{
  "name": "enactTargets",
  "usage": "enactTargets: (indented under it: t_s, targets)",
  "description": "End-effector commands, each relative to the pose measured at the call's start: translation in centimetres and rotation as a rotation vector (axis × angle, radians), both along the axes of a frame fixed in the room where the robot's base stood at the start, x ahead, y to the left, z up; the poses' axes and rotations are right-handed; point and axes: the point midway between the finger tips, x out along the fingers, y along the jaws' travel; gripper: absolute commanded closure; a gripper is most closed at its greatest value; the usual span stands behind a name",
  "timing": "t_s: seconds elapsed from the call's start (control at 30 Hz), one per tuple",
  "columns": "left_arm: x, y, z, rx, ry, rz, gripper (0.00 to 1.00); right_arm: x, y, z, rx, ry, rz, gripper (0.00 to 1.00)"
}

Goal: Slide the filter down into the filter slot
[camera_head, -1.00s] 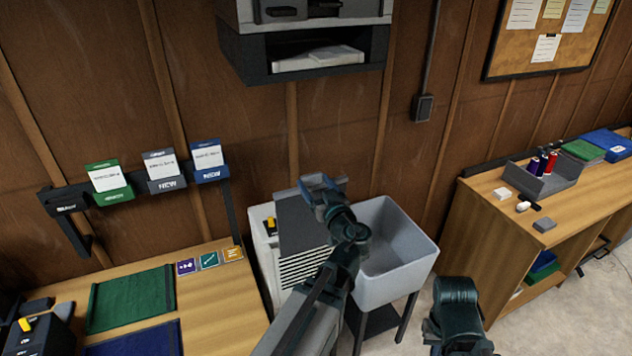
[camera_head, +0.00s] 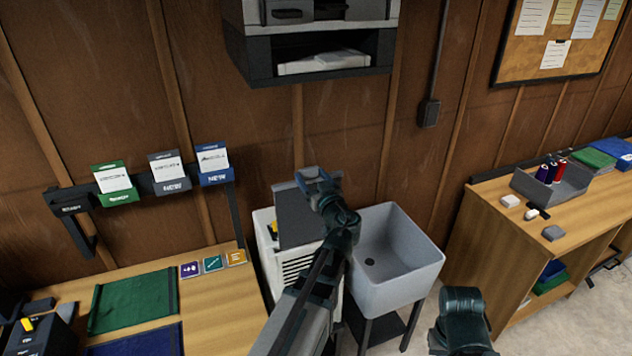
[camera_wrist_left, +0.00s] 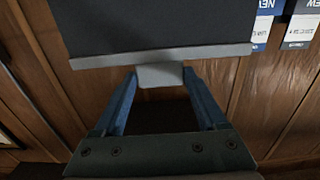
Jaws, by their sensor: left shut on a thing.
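The filter is a dark flat panel (camera_head: 298,220) with a lighter grey edge and a small tab. It stands roughly upright at the top of a white louvred unit (camera_head: 298,275), and hides much of the unit's top. The filter slot itself cannot be made out. My left gripper (camera_head: 316,182) is shut on the filter's tab. In the left wrist view the blue fingers (camera_wrist_left: 160,82) grip the tab, with the filter (camera_wrist_left: 155,28) extending beyond them. I cannot tell whether its far edge is inside the unit. My right gripper is out of view; part of that arm shows at lower right.
A grey sink (camera_head: 398,262) stands close to the unit's right side. A wooden worktable (camera_head: 225,305) with mats is at left, and a wooden bench (camera_head: 480,240) is at right. A printer shelf (camera_head: 310,70) hangs on the wall above.

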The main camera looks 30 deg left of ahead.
Motion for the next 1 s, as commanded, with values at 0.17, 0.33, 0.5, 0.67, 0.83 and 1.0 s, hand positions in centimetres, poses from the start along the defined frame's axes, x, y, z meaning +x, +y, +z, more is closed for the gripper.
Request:
enactTargets:
  t_s: [0.17,0.33,0.5,0.67,0.83,1.0]
  targets:
    - [1.0,1.1,-0.3,0.000,0.000,0.001,0.75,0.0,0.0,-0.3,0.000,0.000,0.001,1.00]
    - [1.9,2.1,-0.5,0.000,0.000,0.000,0.75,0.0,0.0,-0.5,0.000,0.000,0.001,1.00]
    - [1.9,2.2,-1.9,0.000,0.000,-0.001,0.75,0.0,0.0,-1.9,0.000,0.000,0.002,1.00]
    - [1.9,2.2,-3.1,0.000,0.000,-0.001,0.75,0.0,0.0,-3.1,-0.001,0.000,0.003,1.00]
    - [1.9,2.2,-4.4,0.000,0.000,-0.001,0.75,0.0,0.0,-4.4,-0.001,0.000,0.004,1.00]
    - [1.9,2.2,-5.7,0.000,0.000,-0.001,0.75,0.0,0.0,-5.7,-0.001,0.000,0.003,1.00]
